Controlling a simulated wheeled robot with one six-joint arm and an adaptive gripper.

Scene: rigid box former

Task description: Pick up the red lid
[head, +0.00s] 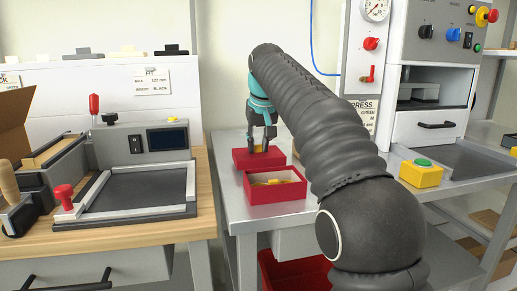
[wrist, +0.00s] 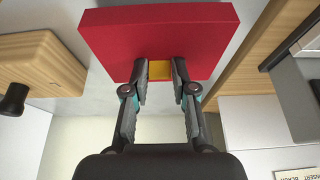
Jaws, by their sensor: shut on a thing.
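The red lid (head: 258,160) is a flat square with a yellow grip on top, beside and behind the open red box (head: 276,190) in the head view. The box holds yellow pieces. My gripper (head: 262,142) comes down over the lid from above. In the wrist view the lid (wrist: 158,30) fills the top middle, and my gripper (wrist: 161,76) has its fingers closed at the yellow grip (wrist: 183,66). I cannot tell whether the lid touches the metal table or hangs just above it.
The metal table (head: 230,196) holds the box near its front left edge. To the right stand a grey press (head: 432,125) and a yellow button box (head: 421,174). A wooden bench (head: 135,232) with a grey tray station lies left across a gap. A red bin (head: 290,272) sits below.

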